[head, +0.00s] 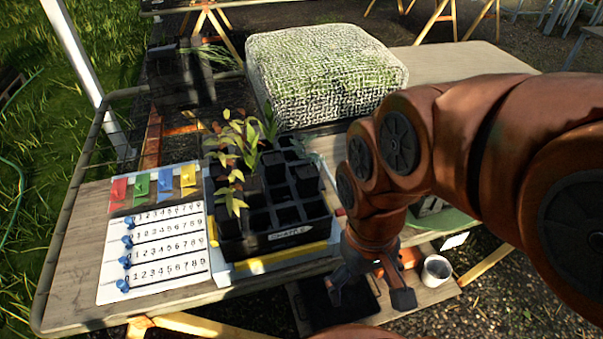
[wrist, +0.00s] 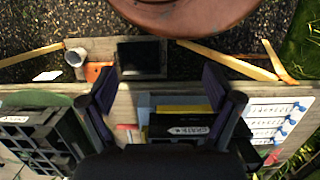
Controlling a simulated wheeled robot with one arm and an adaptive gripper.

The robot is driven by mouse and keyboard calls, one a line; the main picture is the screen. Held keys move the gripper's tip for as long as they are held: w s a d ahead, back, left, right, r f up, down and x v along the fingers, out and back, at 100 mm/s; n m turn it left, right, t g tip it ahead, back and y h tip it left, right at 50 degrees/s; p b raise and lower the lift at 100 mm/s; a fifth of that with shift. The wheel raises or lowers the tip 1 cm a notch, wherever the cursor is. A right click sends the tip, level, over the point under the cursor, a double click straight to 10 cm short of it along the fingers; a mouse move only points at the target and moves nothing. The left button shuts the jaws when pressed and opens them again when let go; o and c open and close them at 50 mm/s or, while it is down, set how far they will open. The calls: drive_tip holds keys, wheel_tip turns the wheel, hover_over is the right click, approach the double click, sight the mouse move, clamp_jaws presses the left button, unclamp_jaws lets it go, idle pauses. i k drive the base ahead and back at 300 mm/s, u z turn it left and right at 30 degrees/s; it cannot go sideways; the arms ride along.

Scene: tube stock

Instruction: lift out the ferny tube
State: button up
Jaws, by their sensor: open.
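A black crate (head: 272,241) of square tubes stands on the table; its labelled front also shows in the wrist view (wrist: 178,131). Leafy yellow-green seedlings (head: 231,150) rise from its left and back tubes. Several other tubes (head: 305,180) look dark and empty. A fine, pale green plant (head: 316,160) shows at the crate's right back, partly behind my arm; I cannot tell whether it is the ferny one. My gripper (head: 370,288) is open and empty, pointing down in front of the crate's right corner, apart from it. Its fingers show in the wrist view (wrist: 160,88).
A white board (head: 152,247) with number rows, blue pegs and coloured tags lies left of the crate. A mesh-covered box (head: 325,75) stands behind. A dark tray (wrist: 141,56) and a white cup (head: 436,270) sit on a low shelf in front. Grass lies left.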

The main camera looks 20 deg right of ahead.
sight(308, 175)
drive_tip(key=k, duration=1.25)
drive_tip(key=u, duration=0.85)
drive_tip(key=i, duration=1.35)
drive_tip(key=z, duration=0.25)
